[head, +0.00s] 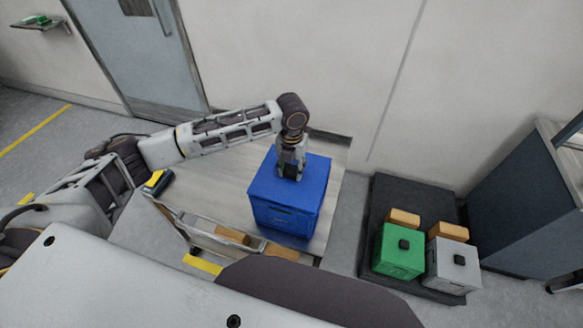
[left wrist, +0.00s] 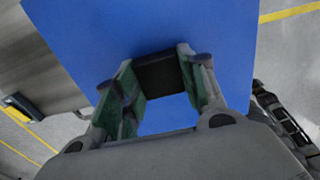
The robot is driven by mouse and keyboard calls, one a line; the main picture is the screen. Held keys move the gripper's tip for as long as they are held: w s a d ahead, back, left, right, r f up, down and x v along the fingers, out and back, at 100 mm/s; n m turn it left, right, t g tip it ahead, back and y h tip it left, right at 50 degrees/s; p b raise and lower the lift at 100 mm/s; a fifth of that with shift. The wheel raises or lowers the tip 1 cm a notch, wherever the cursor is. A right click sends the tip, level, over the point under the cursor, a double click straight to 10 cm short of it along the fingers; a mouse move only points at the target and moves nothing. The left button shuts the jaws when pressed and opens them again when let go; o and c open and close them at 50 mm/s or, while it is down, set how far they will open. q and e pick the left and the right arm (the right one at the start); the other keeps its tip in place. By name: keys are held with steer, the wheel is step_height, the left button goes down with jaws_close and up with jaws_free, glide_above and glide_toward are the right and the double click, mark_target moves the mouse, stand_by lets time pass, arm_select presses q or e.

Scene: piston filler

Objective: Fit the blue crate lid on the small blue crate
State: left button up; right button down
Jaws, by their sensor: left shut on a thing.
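The small blue crate (head: 282,217) stands upright on the grey-brown table. The blue crate lid (head: 311,173) lies over its top, roughly lined up with the crate walls. I cannot tell whether it is fully seated or slightly raised. My left gripper (head: 290,172) points down at the middle of the lid. In the left wrist view my left gripper (left wrist: 160,72) is shut on the lid's dark knob, with a finger on each side. The blue lid (left wrist: 95,35) fills much of that view and hides the crate beneath. My right gripper is not in view.
A yellow and black device (head: 157,181) lies at the table's left edge. Wooden blocks (head: 233,235) sit in a tray at the front. On the right, a dark pallet (head: 385,200) bears a green box (head: 399,252) and a grey box (head: 452,268). Table surface (head: 225,178) left of the crate is bare.

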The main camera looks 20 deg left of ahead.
arm_select(q)
steer(key=shift+f+p, duration=0.3)
steer(key=shift+p, duration=0.05)
stand_by(0.3)
steer(key=o, duration=1.2)
steer(key=shift+o, duration=0.6)
steer(key=o, duration=0.3)
steer(key=shift+r, duration=0.1)
